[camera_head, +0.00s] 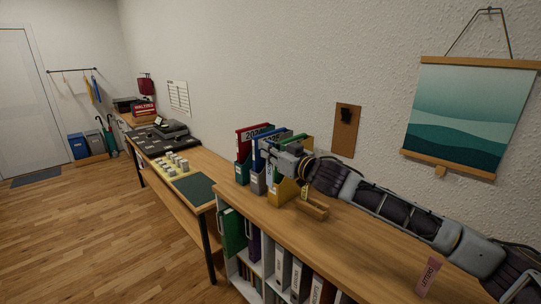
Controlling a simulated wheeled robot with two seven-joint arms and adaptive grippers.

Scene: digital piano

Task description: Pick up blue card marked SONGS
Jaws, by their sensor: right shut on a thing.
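Three magazine holders stand in a row on the wooden shelf top: a green one (243,172), a grey one (257,183) and a yellow one (283,191). A red folder (247,132) stands in the green holder. A blue card (257,152) with a pale marking stands upright at the grey holder; its lettering is too small to read with certainty. My right arm reaches in from the right, and its gripper (269,152) is at the blue card's upper part, shut on it. The fingers and grip point are mostly hidden. My left gripper is not in view.
A small wooden block (312,207) sits right of the holders, under my arm. A pink tag (428,276) is at the front right. Binders (283,268) fill the shelf below. A table with a green mat (195,189) and pale blocks (180,164) stands left.

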